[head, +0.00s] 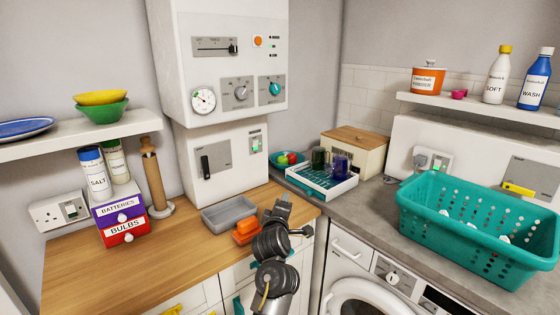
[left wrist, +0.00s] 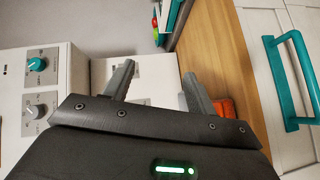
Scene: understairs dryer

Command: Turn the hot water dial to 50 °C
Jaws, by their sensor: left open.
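A white boiler (head: 225,60) hangs on the back wall. Its panel carries a grey dial (head: 241,93) and, to its right, a teal dial (head: 275,88). Both also show at the left of the left wrist view, the teal dial (left wrist: 36,64) above the grey dial (left wrist: 34,112). Their labels and scales are too small to read, so I cannot tell which is hot water or its setting. My left gripper (head: 277,210) is below and in front of the boiler, apart from both dials. Its fingers (left wrist: 158,83) are spread and empty. My right gripper is out of view.
A grey tray (head: 228,213) and an orange object (head: 246,231) lie on the wooden worktop (head: 170,250) beside my left gripper. A shelf (head: 90,134) juts out at left. A white crate (head: 320,184) and teal basket (head: 480,235) stand right. Space before the boiler panel looks clear.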

